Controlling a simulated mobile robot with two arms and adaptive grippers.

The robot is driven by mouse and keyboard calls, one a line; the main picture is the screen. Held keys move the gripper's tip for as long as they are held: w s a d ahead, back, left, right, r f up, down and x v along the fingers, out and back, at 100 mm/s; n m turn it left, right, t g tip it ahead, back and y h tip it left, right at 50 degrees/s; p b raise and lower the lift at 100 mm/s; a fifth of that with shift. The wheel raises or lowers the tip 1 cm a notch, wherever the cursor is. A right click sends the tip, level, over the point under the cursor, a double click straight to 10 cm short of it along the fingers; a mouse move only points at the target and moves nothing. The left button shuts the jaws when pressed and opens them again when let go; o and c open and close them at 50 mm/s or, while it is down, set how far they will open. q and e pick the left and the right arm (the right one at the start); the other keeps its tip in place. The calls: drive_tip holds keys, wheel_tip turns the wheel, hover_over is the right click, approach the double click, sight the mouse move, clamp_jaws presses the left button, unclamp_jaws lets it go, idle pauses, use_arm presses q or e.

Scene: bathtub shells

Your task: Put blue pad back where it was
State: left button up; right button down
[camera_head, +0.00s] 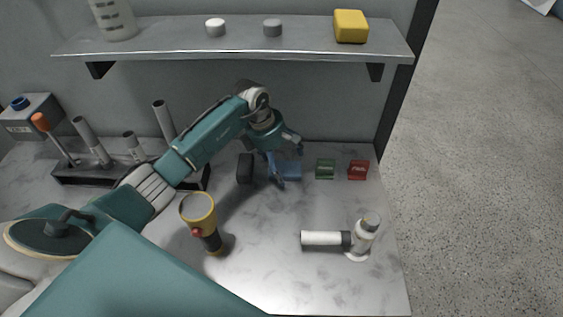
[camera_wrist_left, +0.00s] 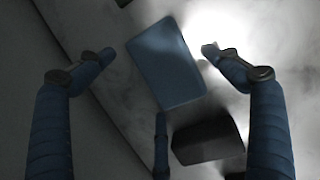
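The blue pad (camera_head: 291,170) lies at the back of the marble-look worktop, left of a green pad and a red pad. In the head view my left gripper (camera_head: 283,163) is over it and partly hides it. In the left wrist view the blue pad (camera_wrist_left: 167,65) shows as a plain rectangle between the spread fingers of my left gripper (camera_wrist_left: 157,60). The fingers are open, with gaps on both sides of the pad. Whether any finger touches it I cannot tell. My right gripper is not in view.
A black block (camera_head: 245,169) stands just left of the pad and also shows in the wrist view (camera_wrist_left: 208,140). The green pad (camera_head: 325,169) and red pad (camera_head: 358,170) lie to the right. A shelf (camera_head: 240,40) overhangs the back. A yellow-black tool (camera_head: 203,220) and a white cylindrical device (camera_head: 325,239) are in front.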

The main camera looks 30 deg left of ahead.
sight(280, 164)
use_arm(q)
drive_tip(key=shift+r, duration=0.45)
drive_tip(key=v, duration=0.1)
drive_tip(key=b+v, duration=0.1)
drive_tip(key=v, duration=0.1)
drive_tip(key=b+v, duration=0.1)
drive_tip(key=shift+s+a+r, duration=0.15)
drive_tip(key=shift+s+a, duration=0.15)
drive_tip(key=shift+a, duration=0.05)
drive_tip(key=s+a+b, duration=0.2)
drive_tip(key=s+a, duration=0.1)
drive_tip(key=s, duration=0.1)
drive_tip(key=s+a+b, duration=0.2)
drive_tip(key=s+a, duration=0.2)
drive_tip(key=shift+s+a, duration=0.2)
drive_tip(key=shift+s, duration=0.05)
drive_tip(key=shift+r, duration=0.1)
